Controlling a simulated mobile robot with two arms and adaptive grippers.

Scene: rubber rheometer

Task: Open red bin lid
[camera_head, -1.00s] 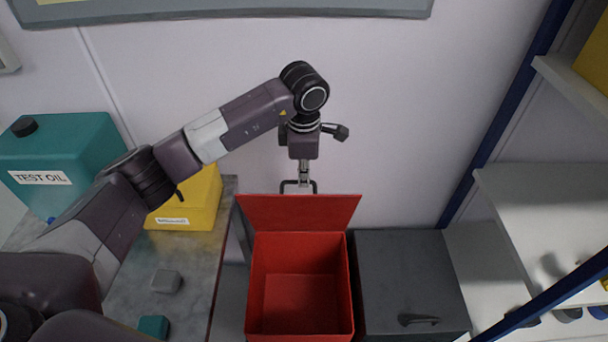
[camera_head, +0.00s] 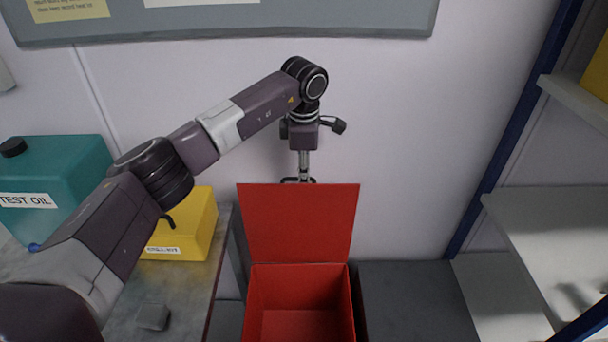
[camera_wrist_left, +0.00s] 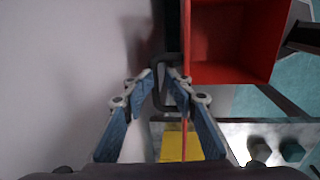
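The red bin (camera_head: 300,325) stands open in the lower middle of the head view. Its red lid (camera_head: 298,225) is raised upright at the back. In the left wrist view, the lid shows edge-on as a thin red strip (camera_wrist_left: 184,140). A black handle (camera_wrist_left: 157,101) stands out from its back. My left gripper (camera_head: 303,178) is behind the lid, its lower end partly hidden. In the left wrist view, its blue fingers (camera_wrist_left: 164,76) are spread around the handle bar, with a gap between the tips. My right gripper is not in view.
A dark grey bin (camera_head: 415,300) stands right of the red bin. A yellow container (camera_head: 195,225) and a teal test oil can (camera_head: 70,165) are on the bench at left. White shelves (camera_head: 545,220) with a blue post are at right. The wall is close behind the lid.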

